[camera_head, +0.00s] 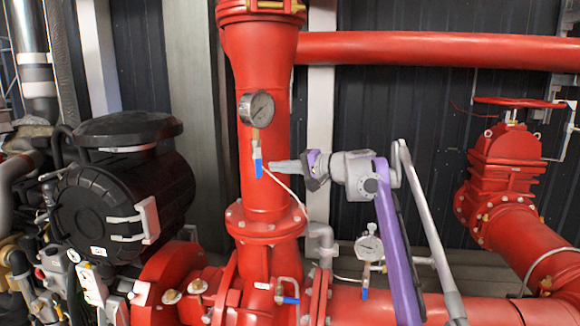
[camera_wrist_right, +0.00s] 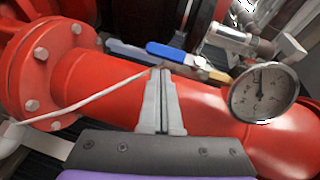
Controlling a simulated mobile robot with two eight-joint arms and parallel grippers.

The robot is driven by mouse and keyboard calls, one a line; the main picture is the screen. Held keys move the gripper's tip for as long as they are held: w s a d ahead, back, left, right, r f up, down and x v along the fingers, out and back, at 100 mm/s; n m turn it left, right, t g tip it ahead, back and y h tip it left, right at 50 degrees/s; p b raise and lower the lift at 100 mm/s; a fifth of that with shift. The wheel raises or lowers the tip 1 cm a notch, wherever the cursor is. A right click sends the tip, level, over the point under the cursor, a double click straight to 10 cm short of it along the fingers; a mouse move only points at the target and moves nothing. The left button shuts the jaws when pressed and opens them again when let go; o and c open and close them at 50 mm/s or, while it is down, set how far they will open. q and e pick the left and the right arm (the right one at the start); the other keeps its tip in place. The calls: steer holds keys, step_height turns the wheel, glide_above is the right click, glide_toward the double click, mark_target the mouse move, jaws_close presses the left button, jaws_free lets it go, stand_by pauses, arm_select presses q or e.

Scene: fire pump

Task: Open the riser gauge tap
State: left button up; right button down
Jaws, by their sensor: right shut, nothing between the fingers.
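The riser gauge tap has a blue lever (camera_head: 258,162), which hangs down along the red riser (camera_head: 262,190), below a round gauge (camera_head: 257,109). In the right wrist view the blue lever (camera_wrist_right: 178,54) lies lengthwise along the riser, pointing away from the gauge (camera_wrist_right: 264,93). A brass body (camera_wrist_right: 210,73) sits at the lever's gauge end. My right gripper (camera_head: 271,164) is shut and empty, its fingertips just right of the lever in the head view. In the wrist view its fingertips (camera_wrist_right: 161,71) are close beside the lever; contact is unclear. My left gripper is not in view.
A thin pale pipe (camera_head: 288,188) runs from the tap down past the riser. A second gauge (camera_head: 369,248) with a blue lever (camera_head: 365,293) stands lower right. A black motor (camera_head: 125,195) fills the left. A red valve with handwheel (camera_head: 512,102) stands right.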

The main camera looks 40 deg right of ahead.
steer(key=shift+w+f, duration=0.1)
steer(key=shift+w, duration=0.2)
steer(key=shift+a, duration=0.1)
steer(key=shift+w+a+f+m+t+y, duration=0.25)
steer(key=shift+a+f+m+t+y, duration=0.25)
steer(key=shift+a+m+t, duration=0.35)
steer(key=shift+d, duration=0.1)
steer(key=shift+r, duration=0.1)
